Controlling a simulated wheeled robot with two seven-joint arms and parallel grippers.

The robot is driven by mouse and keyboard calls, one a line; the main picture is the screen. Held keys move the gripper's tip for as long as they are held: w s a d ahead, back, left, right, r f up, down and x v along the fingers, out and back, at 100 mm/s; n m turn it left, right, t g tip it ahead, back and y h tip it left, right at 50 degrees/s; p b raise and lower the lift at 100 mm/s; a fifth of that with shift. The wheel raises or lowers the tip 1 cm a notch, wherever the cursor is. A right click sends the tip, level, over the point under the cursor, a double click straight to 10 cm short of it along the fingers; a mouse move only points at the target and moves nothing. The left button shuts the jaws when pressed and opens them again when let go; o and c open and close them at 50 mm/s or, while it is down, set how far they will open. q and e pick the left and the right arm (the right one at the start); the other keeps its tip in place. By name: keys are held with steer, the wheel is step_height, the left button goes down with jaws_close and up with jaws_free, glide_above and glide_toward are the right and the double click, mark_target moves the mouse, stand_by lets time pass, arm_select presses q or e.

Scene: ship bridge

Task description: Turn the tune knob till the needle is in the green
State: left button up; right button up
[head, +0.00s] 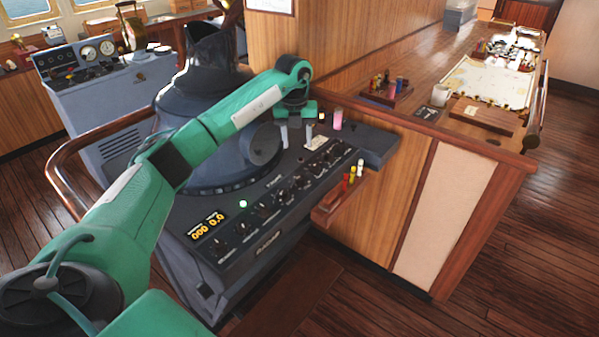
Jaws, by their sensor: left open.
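The dark radar console (262,250) carries a slanted panel with a row of small black knobs (283,196). The labels are too small to read, so I cannot tell which knob is the tune knob. A small pale patch (317,143) at the panel's far end may be the meter; no needle or green zone can be made out. My left gripper (297,140) points down over the far end of the panel, its two pale fingers apart with nothing seen between them. I cannot tell whether the fingers touch the panel. My right gripper is out of view.
A pink cup-like object (338,119) stands beyond the gripper. A wooden rack of markers (347,186) juts out at the right. A wooden chart counter (425,110) stands behind.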

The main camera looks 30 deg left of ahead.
mark_target(300, 176)
arm_select(q)
steer(key=f, duration=0.2)
steer(key=f+p, duration=0.2)
steer(key=f, duration=0.1)
steer(key=shift+w+f, duration=0.25)
steer(key=shift+f, duration=0.05)
step_height(300, 176, down, 6)
steer(key=shift+d+f+p, duration=0.15)
steer(key=shift+f+p, duration=0.05)
steer(key=shift+p, duration=0.8)
steer(key=shift+w+f, duration=0.1)
steer(key=shift+f, duration=0.25)
steer(key=c, duration=1)
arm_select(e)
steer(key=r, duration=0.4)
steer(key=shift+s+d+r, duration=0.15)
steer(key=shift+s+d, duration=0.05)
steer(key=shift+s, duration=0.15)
